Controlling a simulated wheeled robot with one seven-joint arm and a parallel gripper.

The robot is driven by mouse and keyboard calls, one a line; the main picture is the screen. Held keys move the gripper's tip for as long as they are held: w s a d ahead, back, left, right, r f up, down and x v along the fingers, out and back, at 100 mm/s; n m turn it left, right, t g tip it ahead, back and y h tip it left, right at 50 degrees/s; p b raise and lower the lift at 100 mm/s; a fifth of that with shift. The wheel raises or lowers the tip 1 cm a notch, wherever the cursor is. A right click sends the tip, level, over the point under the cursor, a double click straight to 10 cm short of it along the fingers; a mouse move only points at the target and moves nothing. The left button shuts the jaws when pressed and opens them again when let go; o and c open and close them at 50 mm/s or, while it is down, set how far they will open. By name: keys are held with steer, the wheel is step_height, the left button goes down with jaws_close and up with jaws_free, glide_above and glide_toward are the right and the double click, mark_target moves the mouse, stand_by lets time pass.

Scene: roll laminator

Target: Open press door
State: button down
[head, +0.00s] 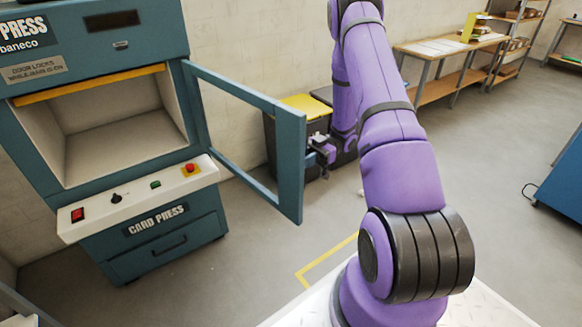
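The card press (112,115) stands at the left, a teal cabinet with an empty pale chamber (120,128). Its press door (291,165), a teal frame around a see-through pane, is hinged at the chamber's right side. The door stands wide open, swung out to the right and toward me. My gripper (322,152) is small in view, just right of the door's free edge. I cannot tell whether it touches the door, and its fingers are too small and partly hidden to read.
A white control panel (140,198) with knobs and a red button juts out below the chamber. Dark bins (272,140), one with a yellow lid, stand behind the door. A wooden workbench (440,82) and shelves are at the back right. The grey floor at right is mostly clear.

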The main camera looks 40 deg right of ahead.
steer(key=shift+w+d, duration=0.1)
steer(key=shift+d, duration=0.25)
steer(key=c, duration=1.1)
jaws_free()
steer(key=shift+o, duration=0.2)
steer(key=d, duration=1)
steer(key=shift+w+d, duration=0.3)
steer(key=shift+d, duration=0.05)
